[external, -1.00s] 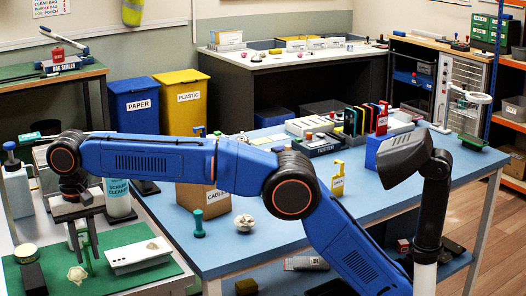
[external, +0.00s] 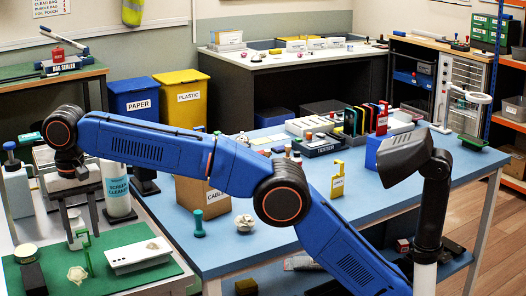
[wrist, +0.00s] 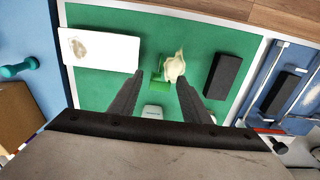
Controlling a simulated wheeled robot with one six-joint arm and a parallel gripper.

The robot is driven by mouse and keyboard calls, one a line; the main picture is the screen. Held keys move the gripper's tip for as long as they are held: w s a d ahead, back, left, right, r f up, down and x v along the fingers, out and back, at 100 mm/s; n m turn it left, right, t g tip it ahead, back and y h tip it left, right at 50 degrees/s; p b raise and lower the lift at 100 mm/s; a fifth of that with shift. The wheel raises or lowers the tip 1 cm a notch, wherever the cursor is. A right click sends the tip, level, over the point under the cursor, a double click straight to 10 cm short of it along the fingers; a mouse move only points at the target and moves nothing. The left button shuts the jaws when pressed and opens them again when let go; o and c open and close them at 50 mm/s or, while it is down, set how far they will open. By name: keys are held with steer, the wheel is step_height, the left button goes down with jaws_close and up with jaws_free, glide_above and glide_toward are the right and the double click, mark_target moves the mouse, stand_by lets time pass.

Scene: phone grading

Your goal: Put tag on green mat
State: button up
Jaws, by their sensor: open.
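A green tag (external: 87,243) stands on the green mat (external: 165,279) at the lower left of the external view. In the wrist view the tag (wrist: 159,74) shows bright green on the darker mat (wrist: 205,35), beside a crumpled cream piece (wrist: 175,65). My gripper (external: 80,230) is open, fingers pointing down, just above the tag. In the wrist view my gripper's fingers (wrist: 160,80) are spread with nothing held between them. Whether a fingertip touches the tag is hard to tell.
A white phone (external: 138,256) with a smudge-like patch lies right of the tag on the mat. A dark block (wrist: 222,75) lies on the other side. A screen cleaner bottle (external: 117,197) stands behind. A yellow tag (external: 338,180) stands on the blue table.

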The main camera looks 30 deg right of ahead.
steer(key=shift+r, duration=0.8)
steer(key=shift+r, duration=0.25)
steer(key=w+d+r, duration=0.2)
steer(key=w+d, duration=0.1)
steer(key=d, duration=0.7)
steer(key=w+d+r+t+y, duration=0.1)
steer(key=w+d+r, duration=0.1)
steer(key=d, duration=0.8)
steer(key=w+d+r, duration=0.2)
steer(key=w+d, duration=0.1)
steer(key=d, duration=0.7)
steer(key=s+d+f+t, duration=0.1)
steer(key=s+d, duration=0.2)
steer(key=d, duration=1)
steer(key=s+d+f+t, duration=0.1)
steer(key=s+d+f, duration=0.35)
steer(key=d, duration=0.45)
steer(key=s+d+f, duration=0.4)
steer(key=s+d, duration=0.2)
steer(key=d, duration=0.4)
steer(key=s+d+f+t, duration=0.1)
steer(key=s+d+f, duration=0.4)
steer(key=s+f, duration=0.2)
steer(key=s+d+f+h, duration=0.1)
steer(key=s+d+f, duration=0.4)
steer(key=s+f, duration=0.3)
steer(key=shift+d+f+t, duration=0.25)
steer(key=shift+f+t, duration=0.15)
steer(key=shift+f, duration=0.2)
